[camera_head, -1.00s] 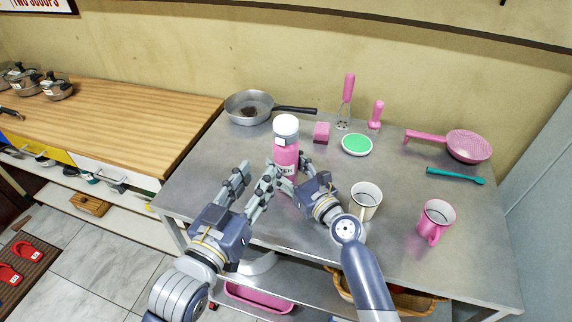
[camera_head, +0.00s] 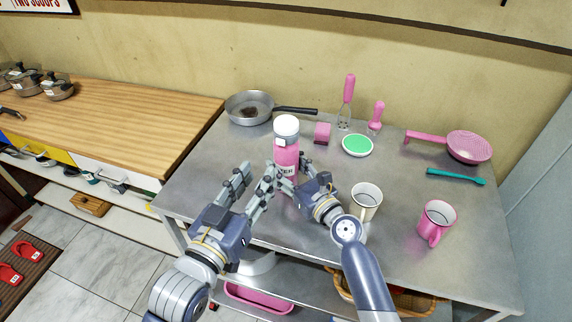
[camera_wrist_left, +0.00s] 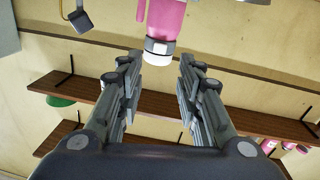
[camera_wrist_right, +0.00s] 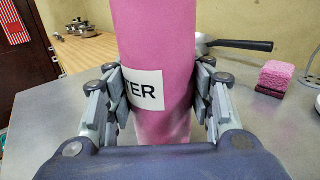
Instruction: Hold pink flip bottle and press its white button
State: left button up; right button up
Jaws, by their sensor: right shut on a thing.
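The pink flip bottle (camera_head: 286,155) stands upright on the metal table, with a white cap (camera_head: 286,126) on top and a label reading "TER". My right gripper (camera_head: 289,178) is shut on the bottle's lower body; the right wrist view shows a finger on each side of the pink body (camera_wrist_right: 155,50). My left gripper (camera_head: 254,180) is open and empty, just left of and in front of the bottle. In the left wrist view the bottle's white cap (camera_wrist_left: 158,55) shows beyond the open fingers, apart from them. The white button cannot be made out clearly.
A pan (camera_head: 249,107) and a pink sponge (camera_head: 322,131) stand behind the bottle. A green-topped dish (camera_head: 357,145), a white mug (camera_head: 366,200), a pink mug (camera_head: 436,222) and a pink strainer (camera_head: 468,146) are to the right. The table's left part is clear.

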pick_arm(q)
grip_shut()
dwell(1.1)
